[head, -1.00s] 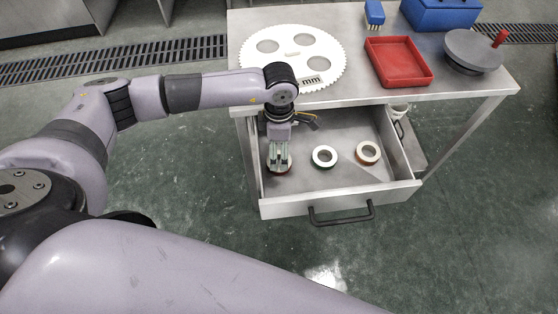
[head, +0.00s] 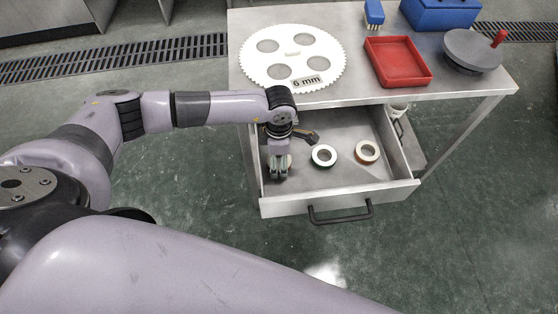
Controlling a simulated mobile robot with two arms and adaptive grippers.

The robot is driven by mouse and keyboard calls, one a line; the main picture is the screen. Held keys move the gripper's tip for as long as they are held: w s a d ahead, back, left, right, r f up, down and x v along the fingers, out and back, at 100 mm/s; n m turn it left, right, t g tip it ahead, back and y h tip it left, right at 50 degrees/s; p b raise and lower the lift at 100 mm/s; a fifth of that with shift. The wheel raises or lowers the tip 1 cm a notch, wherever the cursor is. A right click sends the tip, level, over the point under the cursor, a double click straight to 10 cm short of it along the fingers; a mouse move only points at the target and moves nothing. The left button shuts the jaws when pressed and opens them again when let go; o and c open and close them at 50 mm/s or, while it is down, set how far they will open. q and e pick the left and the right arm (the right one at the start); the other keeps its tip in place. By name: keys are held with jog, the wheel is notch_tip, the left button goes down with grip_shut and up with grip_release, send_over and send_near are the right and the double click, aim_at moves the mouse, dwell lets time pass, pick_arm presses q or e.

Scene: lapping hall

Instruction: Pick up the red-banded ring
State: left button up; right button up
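Three pale rings are in the open drawer (head: 335,183). The left ring (head: 288,160) is mostly hidden behind my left gripper (head: 279,176); only slivers of its pale top show, and its band colour cannot be made out now. The gripper points down at this ring, its fingers overlapping it in the picture. Whether they are closed on it is too small to tell. The middle ring (head: 316,160) has a dark, greenish band. The right ring (head: 359,156) has a brownish-orange band. Both stand clear of the gripper. My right gripper is not in view.
The drawer's front wall and black handle (head: 341,215) face me. On the bench top (head: 435,88) are a white toothed disc (head: 293,55), a red tray (head: 398,62), a grey round plate with a red knob (head: 472,51), a blue box (head: 440,13) and a brush (head: 374,14).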

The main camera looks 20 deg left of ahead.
pick_arm(q)
jog(key=c, duration=1)
jog(key=shift+r, duration=0.15)
